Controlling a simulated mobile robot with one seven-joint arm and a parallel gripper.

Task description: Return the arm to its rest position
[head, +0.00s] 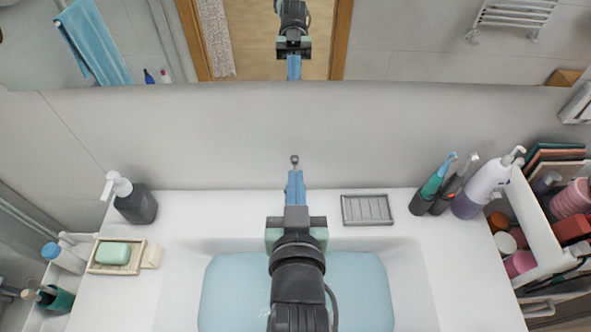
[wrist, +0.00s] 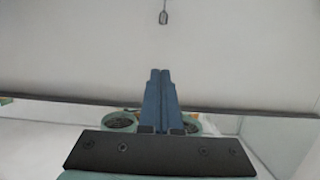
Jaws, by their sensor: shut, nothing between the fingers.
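My gripper (head: 295,178) reaches out over the basin toward the wall in the head view. Its blue fingers are pressed together and hold nothing. The shut fingers (wrist: 161,78) also show in the middle of the wrist view. A small metal fitting (head: 294,160) on the wall lies just beyond the fingertips in the head view; the fitting also shows near the top of the wrist view (wrist: 163,17), apart from the fingers.
The sink basin (head: 405,292) holds pale blue water below my arm. On the left stand a dark soap dispenser (head: 137,206) and a soap dish (head: 95,262) with green soap. On the right are an empty grey dish (head: 367,209), toothbrush holders, a pump bottle (head: 481,188) and a filled cart (head: 540,235).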

